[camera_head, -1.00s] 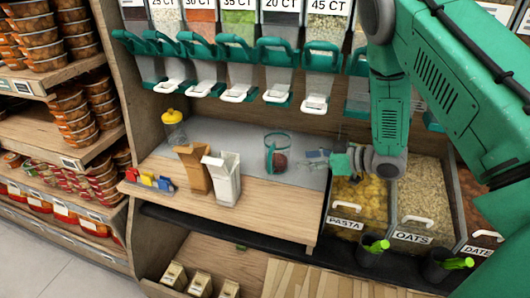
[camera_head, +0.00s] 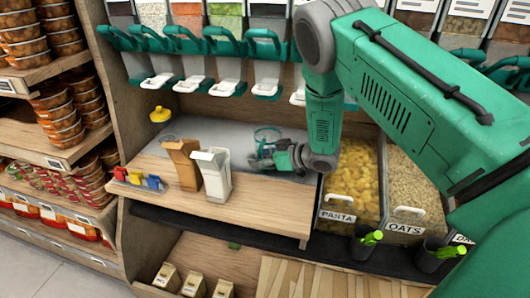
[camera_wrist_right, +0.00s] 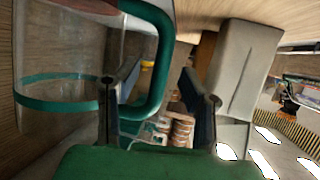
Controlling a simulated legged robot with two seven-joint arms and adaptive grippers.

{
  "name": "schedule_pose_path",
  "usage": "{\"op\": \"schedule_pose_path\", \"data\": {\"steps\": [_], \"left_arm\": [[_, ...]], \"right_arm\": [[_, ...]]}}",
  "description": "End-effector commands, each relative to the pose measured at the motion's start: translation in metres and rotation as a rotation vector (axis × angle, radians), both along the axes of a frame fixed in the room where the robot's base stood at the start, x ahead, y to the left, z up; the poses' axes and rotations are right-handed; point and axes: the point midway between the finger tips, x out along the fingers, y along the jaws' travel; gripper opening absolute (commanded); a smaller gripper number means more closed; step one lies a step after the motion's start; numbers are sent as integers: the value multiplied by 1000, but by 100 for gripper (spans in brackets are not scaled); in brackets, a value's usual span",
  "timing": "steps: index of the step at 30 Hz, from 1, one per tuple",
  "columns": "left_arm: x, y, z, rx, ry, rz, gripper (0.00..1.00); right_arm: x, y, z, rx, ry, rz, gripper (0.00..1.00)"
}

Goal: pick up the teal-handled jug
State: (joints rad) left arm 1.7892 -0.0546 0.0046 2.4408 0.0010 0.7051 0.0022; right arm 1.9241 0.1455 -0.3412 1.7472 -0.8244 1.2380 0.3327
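The clear jug with a teal rim and teal handle (camera_head: 267,133) stands on the grey counter right of the white carton, partly hidden by my right gripper (camera_head: 283,157). In the right wrist view the jug's teal handle (camera_wrist_right: 160,72) and teal band (camera_wrist_right: 55,77) show large at the left. My right gripper (camera_wrist_right: 160,95) is open, with the handle's outer bar between its two dark fingers. The fingers are apart from each other; whether either touches the handle I cannot tell. My left gripper is not in view.
A white carton (camera_head: 216,175) and a brown carton (camera_head: 183,165) stand left of the jug. A yellow-lidded jar (camera_head: 160,115) is at the back left. Dispensers (camera_head: 228,85) hang above. Pasta (camera_head: 352,180) and oats (camera_head: 415,185) bins lie to the right.

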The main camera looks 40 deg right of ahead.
Motion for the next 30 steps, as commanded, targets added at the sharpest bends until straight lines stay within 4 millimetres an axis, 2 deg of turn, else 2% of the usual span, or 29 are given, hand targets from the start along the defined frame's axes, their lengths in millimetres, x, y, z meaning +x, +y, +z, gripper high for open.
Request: {"op": "schedule_pose_path", "data": {"steps": [7,10,25,30], "left_arm": [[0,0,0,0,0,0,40],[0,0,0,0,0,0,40],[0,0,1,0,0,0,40],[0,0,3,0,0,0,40]], "right_arm": [[1,0,0,0,0,-1,36],[1,0,-1,0,0,-1,1],[2,0,2,0,-1,-1,0],[2,0,13,0,-2,-2,0]]}}
